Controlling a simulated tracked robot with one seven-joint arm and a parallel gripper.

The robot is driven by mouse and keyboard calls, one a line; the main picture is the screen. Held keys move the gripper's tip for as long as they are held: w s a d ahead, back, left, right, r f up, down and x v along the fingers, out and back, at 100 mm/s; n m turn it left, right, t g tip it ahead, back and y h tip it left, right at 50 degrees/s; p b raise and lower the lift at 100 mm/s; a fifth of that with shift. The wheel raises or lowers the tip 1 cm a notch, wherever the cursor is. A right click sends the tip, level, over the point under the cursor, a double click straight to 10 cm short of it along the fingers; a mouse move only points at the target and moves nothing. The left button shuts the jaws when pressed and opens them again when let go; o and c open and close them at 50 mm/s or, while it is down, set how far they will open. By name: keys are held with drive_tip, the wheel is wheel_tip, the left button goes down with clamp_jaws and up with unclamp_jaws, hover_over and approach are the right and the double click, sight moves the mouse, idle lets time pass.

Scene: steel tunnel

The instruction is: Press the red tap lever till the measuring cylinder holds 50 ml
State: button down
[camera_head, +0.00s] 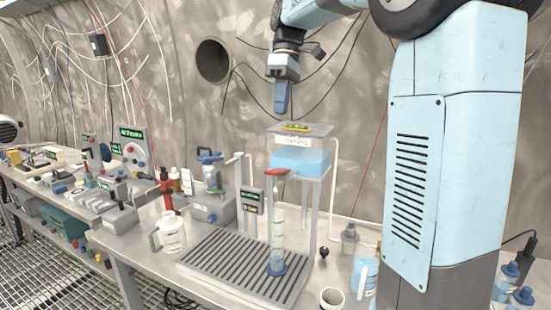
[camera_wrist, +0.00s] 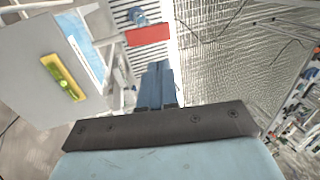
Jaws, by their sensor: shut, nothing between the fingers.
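The red tap lever (camera_head: 278,172) sits at the front of a clear tank of blue liquid (camera_head: 300,160), above the measuring cylinder. It shows as a red plate (camera_wrist: 149,35) in the wrist view. The measuring cylinder (camera_head: 278,240) stands upright on a blue foot on the slatted drip tray (camera_head: 225,262); its liquid level is too small to read. My gripper (camera_head: 282,110) hangs above and behind the lever in the head view, pointing down, apart from it. In the wrist view its blue fingers (camera_wrist: 156,70) are together, with nothing between them, and the lever is just beyond the tips.
A small digital display (camera_head: 251,201) stands left of the cylinder. A spirit level (camera_head: 296,127) lies on the tank's lid. A white jug (camera_head: 170,235), a white cup (camera_head: 332,298) and a blue-filled beaker (camera_head: 364,276) stand around the tray. Bench instruments crowd the left.

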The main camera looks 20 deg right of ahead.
sight(274, 171)
drive_tip(key=x, duration=1.4)
